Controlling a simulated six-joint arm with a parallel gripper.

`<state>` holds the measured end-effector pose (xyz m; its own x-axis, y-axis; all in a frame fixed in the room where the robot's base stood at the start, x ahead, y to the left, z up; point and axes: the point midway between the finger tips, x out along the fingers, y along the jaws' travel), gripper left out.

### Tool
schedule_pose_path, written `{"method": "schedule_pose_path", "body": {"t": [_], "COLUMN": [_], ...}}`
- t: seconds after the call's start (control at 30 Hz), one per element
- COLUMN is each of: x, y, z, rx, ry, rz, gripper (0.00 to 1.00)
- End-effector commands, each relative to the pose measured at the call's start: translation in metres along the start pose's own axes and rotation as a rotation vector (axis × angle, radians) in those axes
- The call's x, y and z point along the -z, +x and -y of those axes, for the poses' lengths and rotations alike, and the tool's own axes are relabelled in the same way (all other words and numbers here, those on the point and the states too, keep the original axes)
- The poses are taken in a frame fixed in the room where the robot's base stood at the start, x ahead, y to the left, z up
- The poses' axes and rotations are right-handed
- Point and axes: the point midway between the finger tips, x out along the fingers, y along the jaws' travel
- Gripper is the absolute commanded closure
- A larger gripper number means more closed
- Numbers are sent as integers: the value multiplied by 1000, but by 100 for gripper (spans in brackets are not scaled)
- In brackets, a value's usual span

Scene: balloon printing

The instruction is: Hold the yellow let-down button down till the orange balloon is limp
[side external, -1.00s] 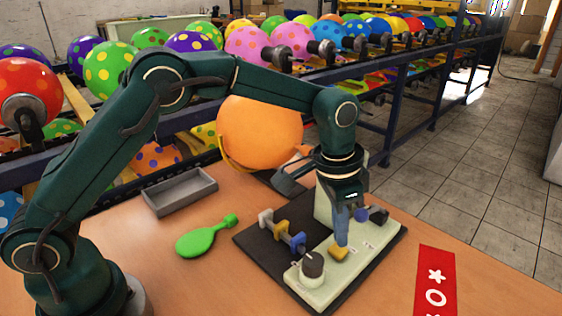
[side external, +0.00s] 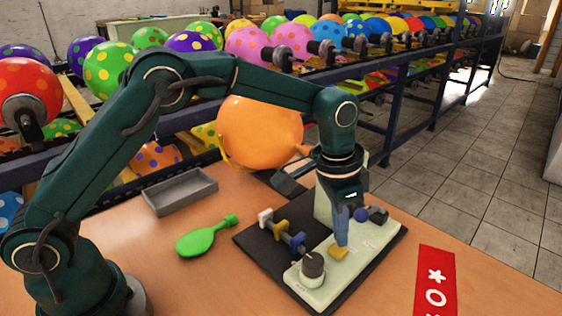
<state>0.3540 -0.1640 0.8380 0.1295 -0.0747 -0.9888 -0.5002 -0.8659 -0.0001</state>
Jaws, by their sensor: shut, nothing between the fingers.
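The yellow let-down button (side external: 337,253) sits on the pale control panel (side external: 322,283), right of the dark round knob. My gripper (side external: 341,243) points straight down with its fingers shut and empty, and the fingertips are at the top of the yellow button. They look in contact with it, though how far it is pressed cannot be told. The orange balloon (side external: 260,130) is large, round and full-looking, in a yellow cradle behind the panel, left of my gripper.
A blue knob (side external: 361,215) and a dark knob (side external: 378,214) stand close right of my gripper. The dark round knob (side external: 312,265) is at the front. A grey tray (side external: 180,193), a limp green balloon (side external: 203,239) and a red card (side external: 435,282) lie on the table.

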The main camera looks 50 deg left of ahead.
Motion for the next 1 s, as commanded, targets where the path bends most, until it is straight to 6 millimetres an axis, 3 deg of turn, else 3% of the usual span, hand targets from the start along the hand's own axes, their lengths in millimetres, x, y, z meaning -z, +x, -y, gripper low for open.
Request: {"method": "schedule_pose_path", "body": {"t": [1.0], "x": [-1], "y": [10], "z": [0], "rx": [0], "ry": [0], "rz": [1], "gripper": [100]}}
